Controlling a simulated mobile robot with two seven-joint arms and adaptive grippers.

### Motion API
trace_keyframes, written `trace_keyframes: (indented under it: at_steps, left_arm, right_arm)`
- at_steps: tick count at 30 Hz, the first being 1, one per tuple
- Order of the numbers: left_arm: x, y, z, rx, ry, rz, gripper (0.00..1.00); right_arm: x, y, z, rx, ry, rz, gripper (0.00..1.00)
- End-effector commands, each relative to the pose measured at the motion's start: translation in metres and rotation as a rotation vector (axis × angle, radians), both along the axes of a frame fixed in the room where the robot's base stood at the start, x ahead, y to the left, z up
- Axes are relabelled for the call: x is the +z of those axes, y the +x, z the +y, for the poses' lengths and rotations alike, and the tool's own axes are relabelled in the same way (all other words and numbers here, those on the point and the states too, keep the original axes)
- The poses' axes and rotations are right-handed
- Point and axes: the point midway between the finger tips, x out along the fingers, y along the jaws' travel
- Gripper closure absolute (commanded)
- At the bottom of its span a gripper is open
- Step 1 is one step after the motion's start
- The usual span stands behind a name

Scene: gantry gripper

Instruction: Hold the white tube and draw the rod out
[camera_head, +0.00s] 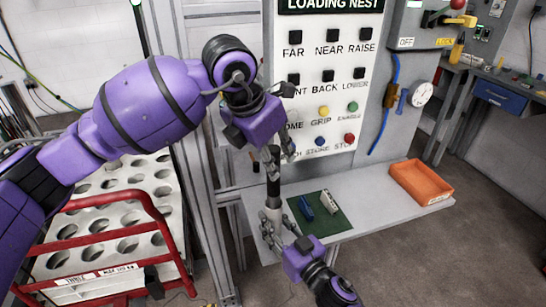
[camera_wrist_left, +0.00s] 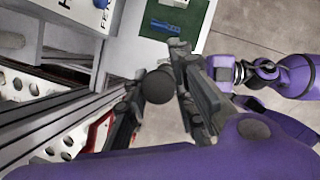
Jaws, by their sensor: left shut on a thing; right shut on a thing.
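The dark rod (camera_head: 273,186) stands roughly upright, with its lower end at the top of the white tube (camera_head: 272,214). My left gripper (camera_head: 272,155) is shut on the upper part of the rod. In the left wrist view the rod's round black end (camera_wrist_left: 158,87) shows between the fingers of my left gripper (camera_wrist_left: 155,92). My right gripper (camera_head: 272,232) is below, shut on the white tube from the lower right. I cannot tell how much of the rod is inside the tube. The tube's lower end is partly hidden by the fingers.
A green mat (camera_head: 322,222) with blue and pale pieces lies on the grey table (camera_head: 375,212), right of the tube. An orange tray (camera_head: 420,182) stands further right. Behind is the button panel (camera_head: 325,85). A red-railed rack with holes (camera_head: 95,275) stands at left.

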Motion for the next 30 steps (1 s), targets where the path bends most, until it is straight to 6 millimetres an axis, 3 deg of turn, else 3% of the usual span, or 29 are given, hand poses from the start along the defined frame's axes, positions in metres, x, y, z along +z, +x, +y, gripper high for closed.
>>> trace_keyframes:
  at_steps: [18, 30]
  left_arm:
    - [0.028, 0.000, 0.000, 0.000, -0.001, -0.002, 1.00]
    - [0.030, 0.000, 0.000, 0.000, -0.001, -0.001, 1.00]
  right_arm:
    - [-0.001, 0.000, 0.000, -0.001, -0.001, 0.001, 0.95]
    - [-0.001, 0.000, 0.000, -0.001, -0.001, 0.001, 0.95]
